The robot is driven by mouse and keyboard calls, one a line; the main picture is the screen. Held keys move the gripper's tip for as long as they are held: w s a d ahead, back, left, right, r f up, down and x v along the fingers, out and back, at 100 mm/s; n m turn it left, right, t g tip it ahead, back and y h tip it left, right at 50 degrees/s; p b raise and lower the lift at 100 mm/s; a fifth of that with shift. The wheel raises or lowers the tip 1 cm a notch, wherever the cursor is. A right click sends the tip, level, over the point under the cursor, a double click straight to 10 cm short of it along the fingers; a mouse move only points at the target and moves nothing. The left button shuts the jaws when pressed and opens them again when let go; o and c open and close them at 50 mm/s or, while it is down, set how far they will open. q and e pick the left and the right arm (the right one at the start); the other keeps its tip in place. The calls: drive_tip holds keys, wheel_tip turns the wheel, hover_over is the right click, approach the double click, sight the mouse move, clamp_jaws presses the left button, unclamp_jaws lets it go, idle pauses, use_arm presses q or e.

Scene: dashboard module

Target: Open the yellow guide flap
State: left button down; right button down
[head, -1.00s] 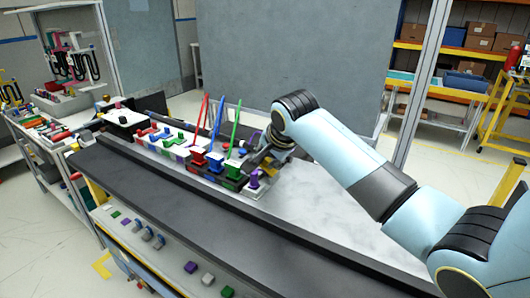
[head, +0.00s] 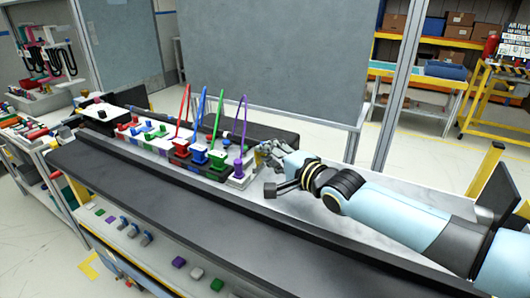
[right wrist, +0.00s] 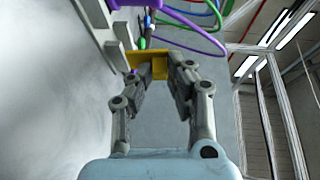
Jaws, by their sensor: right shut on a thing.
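The yellow guide flap (right wrist: 134,62) shows in the right wrist view as a small plate between my fingertips. In the head view a sliver of yellow (head: 257,161) shows at the right end of the dashboard module (head: 238,181), beside the purple connector (head: 239,164). My right gripper (right wrist: 160,72) is shut on the flap, and its fingers hide part of it. In the head view my right gripper (head: 266,153) reaches in from the right, low beside the module. How far the flap is turned I cannot tell. My left gripper is not in view.
Red (head: 183,108), blue (head: 202,115), green (head: 217,118) and purple (head: 242,122) cables stand up from the module, close to my right gripper. A dark rail (head: 190,208) runs along the table's front. The pale tabletop right of the module is partly bare.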

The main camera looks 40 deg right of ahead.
drive_tip(key=shift+s+d+f+m+t+b, duration=0.1)
drive_tip(key=shift+s+f+m+t+b, duration=0.3)
drive_tip(key=shift+t+b, duration=0.55)
drive_tip(key=shift+b, duration=0.7)
drive_tip(key=c, duration=1.3)
unclamp_jaws()
hover_over(292, 193)
drive_tip(key=shift+d+f, duration=0.1)
drive_tip(key=shift+f, duration=0.15)
